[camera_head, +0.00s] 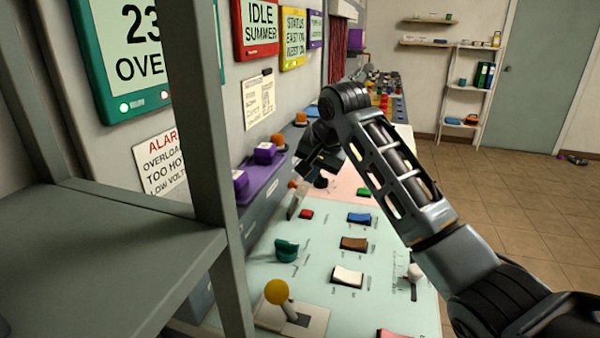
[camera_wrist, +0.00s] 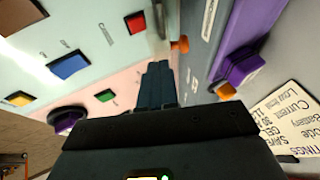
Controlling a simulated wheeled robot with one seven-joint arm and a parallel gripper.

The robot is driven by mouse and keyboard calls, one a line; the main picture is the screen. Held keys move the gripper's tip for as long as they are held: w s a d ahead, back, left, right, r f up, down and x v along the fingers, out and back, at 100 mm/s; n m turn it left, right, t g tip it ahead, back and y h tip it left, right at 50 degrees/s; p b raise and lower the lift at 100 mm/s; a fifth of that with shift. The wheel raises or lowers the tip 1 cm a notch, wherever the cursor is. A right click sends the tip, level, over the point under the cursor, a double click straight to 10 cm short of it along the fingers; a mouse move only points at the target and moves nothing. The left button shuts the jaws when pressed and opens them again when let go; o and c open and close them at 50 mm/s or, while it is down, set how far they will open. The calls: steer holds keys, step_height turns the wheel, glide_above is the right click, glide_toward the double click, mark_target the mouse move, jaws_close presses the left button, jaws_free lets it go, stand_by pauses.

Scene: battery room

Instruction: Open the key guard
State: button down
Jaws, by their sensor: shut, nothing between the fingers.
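I cannot pick out the key guard with certainty in either view. My gripper (camera_head: 312,164) is over the far part of the console, by the back wall panel, and my arm hides part of that area. In the wrist view its dark fingers (camera_wrist: 157,82) are together and hold nothing. Just beyond the fingertips is a small orange knob (camera_wrist: 180,44). In the head view a pale upright piece with an orange-red top (camera_head: 293,185) stands just below my gripper. A red button (camera_head: 306,214) is close by and also shows in the wrist view (camera_wrist: 136,22).
The console (camera_head: 330,303) carries a blue rocker (camera_head: 359,218), a brown rocker (camera_head: 354,243), a white rocker (camera_head: 347,276), a teal knob (camera_head: 287,249) and a yellow-topped lever (camera_head: 277,292). A purple ledge (camera_head: 268,188) runs along the back. A grey frame post (camera_head: 205,150) stands at left.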

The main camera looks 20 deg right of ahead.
mark_target(298, 186)
steer(key=shift+w+a+f, duration=0.25)
steer(key=shift+w+a, duration=0.2)
steer(key=shift+a, duration=0.1)
steer(key=shift+w+a+f, duration=0.25)
steer(key=shift+w+a, duration=0.2)
steer(key=shift+a, duration=0.05)
steer(key=shift+w+a+r+p, duration=0.2)
steer(key=shift+a+p, duration=0.1)
steer(key=shift+p, duration=0.2)
steer(key=shift+w+a+f+p, duration=0.1)
steer(key=shift+w+a+p, duration=0.45)
steer(key=shift+a+p, duration=0.15)
steer(key=shift+w+a+f+p, duration=0.1)
steer(key=shift+w+a+p, duration=0.45)
steer(key=shift+a, duration=0.15)
steer(key=shift+r, duration=0.1)
steer(key=shift+s, duration=0.1)
